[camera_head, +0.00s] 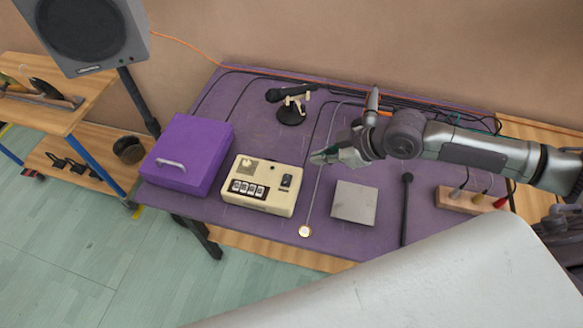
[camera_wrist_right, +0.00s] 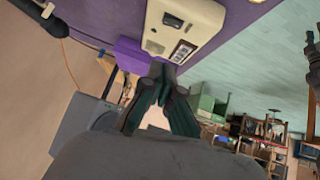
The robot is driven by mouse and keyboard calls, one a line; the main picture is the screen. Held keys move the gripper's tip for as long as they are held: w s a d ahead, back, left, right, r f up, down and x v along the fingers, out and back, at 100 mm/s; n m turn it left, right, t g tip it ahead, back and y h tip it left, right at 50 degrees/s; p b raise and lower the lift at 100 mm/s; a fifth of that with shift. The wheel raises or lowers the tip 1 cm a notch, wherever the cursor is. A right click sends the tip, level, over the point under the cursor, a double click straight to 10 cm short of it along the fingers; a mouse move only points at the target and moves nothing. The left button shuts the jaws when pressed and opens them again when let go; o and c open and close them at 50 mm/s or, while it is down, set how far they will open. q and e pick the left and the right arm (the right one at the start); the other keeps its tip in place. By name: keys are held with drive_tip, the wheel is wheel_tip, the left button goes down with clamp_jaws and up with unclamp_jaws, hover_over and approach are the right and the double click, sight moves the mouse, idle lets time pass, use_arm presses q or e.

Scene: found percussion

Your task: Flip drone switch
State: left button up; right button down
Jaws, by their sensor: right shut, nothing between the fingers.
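A cream box (camera_head: 256,201) with a black rocker switch (camera_head: 287,181), a knob and a row of dark-framed buttons (camera_head: 249,188) sits on the purple table. In the right wrist view the same cream box (camera_wrist_right: 200,25) is at the top, with its dark switch (camera_wrist_right: 173,20) visible. My right gripper (camera_head: 314,158) reaches in from the right, above the table, to the right of the box and apart from it. Its fingers are shut and empty; the wrist view shows the fingertips (camera_wrist_right: 165,68) together. My left gripper is not in view.
A purple case (camera_head: 205,140) stands left of the box. A microphone on a stand (camera_head: 291,110) is behind it. A grey metal plate (camera_head: 354,202), a dark rod (camera_head: 406,200) and a wooden block with coloured handles (camera_head: 470,200) lie to the right. Cables cross the table.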

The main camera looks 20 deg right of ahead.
drive_tip(key=p, duration=0.3)
hover_over(287, 180)
drive_tip(key=d, duration=0.1)
wheel_tip(287, 180, down, 7)
drive_tip(key=shift+s+d+r, duration=0.1)
drive_tip(key=shift+d+r, duration=0.05)
wheel_tip(287, 180, down, 4)
drive_tip(key=shift+d+r, duration=0.15)
drive_tip(key=shift+r, duration=0.05)
drive_tip(key=shift+w+f, duration=0.2)
drive_tip(key=shift+f, duration=0.15)
